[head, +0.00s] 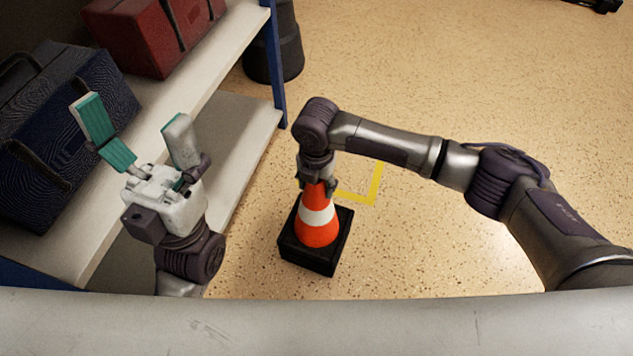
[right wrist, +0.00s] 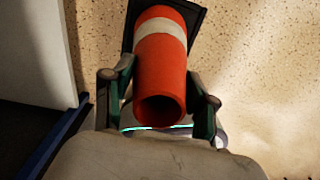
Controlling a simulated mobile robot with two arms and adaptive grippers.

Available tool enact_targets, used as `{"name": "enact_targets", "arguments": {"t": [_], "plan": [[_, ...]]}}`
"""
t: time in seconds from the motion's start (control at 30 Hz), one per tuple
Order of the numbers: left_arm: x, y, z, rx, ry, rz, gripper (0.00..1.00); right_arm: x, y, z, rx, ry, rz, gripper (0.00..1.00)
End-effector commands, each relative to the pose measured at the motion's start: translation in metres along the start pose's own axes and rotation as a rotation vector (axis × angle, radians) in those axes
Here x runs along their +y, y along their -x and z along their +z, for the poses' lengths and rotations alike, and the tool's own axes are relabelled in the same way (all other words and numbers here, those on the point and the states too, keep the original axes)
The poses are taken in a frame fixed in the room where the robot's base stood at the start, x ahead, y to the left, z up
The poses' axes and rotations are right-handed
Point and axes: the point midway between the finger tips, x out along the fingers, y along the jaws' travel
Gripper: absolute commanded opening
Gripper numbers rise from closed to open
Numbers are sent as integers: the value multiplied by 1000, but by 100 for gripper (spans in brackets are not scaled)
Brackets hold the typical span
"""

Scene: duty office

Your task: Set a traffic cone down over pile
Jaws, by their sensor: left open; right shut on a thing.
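An orange traffic cone (head: 318,227) with a white band and a square black base (head: 308,257) is upright below my right gripper (head: 317,184). The right gripper is shut on the cone's top. In the right wrist view, the cone (right wrist: 160,75) sits between the two fingers, its open top facing the camera. I cannot tell whether the base touches the floor or hangs above it. No pile shows in either view; anything beneath the cone is hidden. My left gripper (head: 133,118) is open and empty beside the shelf.
Yellow corner tape (head: 372,192) marks the floor just behind and right of the cone. A shelf unit (head: 262,118) at left holds a dark blue bag (head: 90,95) and a red bag (head: 160,45). A black bin (head: 275,50) stands behind it.

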Motion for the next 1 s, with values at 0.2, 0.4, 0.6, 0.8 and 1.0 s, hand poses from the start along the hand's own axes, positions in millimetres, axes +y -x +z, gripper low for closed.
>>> {"name": "enact_targets", "arguments": {"t": [0.2, 0.4, 0.6, 0.8, 1.0], "plan": [[0, 0, 0, 0, 0, 0, 89, 1, 1, 0, -1, 0, 2, 81], [0, 0, 0, 0, 0, 0, 89, 0, 1, 0, 0, 0, 1, 87], [0, 0, 0, 0, 0, 0, 89, 0, 2, 0, 1, 0, -1, 87], [0, 0, 0, 0, 0, 0, 89, 1, 29, 0, -2, 2, 3, 87], [0, 0, 0, 0, 0, 0, 89, 1, 74, 0, -3, 2, 4, 87]]}}
